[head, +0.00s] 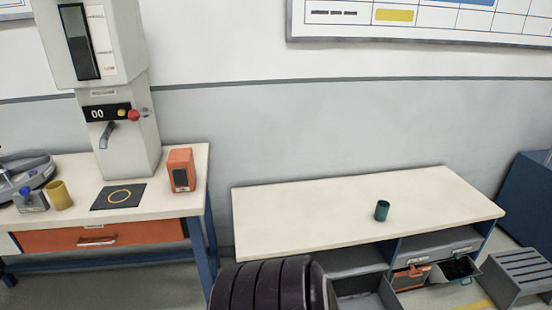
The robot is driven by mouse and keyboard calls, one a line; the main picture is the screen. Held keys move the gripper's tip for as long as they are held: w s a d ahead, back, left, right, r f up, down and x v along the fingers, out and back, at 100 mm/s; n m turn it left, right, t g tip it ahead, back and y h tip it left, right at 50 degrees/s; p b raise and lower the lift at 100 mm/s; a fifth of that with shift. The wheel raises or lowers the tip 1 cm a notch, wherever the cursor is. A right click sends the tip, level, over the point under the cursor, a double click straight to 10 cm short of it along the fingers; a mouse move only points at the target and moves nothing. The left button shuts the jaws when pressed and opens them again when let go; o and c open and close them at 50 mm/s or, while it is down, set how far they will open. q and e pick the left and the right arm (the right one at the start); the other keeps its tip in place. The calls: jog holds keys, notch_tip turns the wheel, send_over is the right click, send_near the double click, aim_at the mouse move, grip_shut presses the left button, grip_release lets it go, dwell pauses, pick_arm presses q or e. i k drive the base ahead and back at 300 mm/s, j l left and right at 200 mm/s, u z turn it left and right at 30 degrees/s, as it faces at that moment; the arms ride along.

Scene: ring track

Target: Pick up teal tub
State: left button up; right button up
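The teal tub (382,210) is a small dark teal cylinder. It stands upright on the low cream-topped bench (290,215), right of the middle of its top. Nothing hides it, and nothing touches it from the side. Neither of my grippers shows in the head view. A dark ribbed shape (268,287) at the bottom middle covers part of the bench's front left.
A taller workbench (170,205) at left holds a grey machine (128,120), an orange box (181,170) and a yellow cup (59,195). Open bins (411,277) jut from below the low bench. A grey slatted step (520,272) stands at right. The low bench's top is otherwise clear.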

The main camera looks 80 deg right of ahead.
aim_at(382, 211)
jog(key=z, duration=3.6)
jog(key=u, duration=0.4)
jog(key=i+l+u, duration=0.15)
jog(key=l, duration=0.2)
jog(key=i+l+u, duration=0.2)
jog(key=l, duration=0.15)
jog(key=i+l+u, duration=0.15)
jog(key=l, duration=0.2)
jog(key=l+u, duration=0.15)
jog(key=l, duration=0.25)
jog(key=i+l+u, duration=0.2)
jog(key=l, duration=0.2)
jog(key=k, duration=0.05)
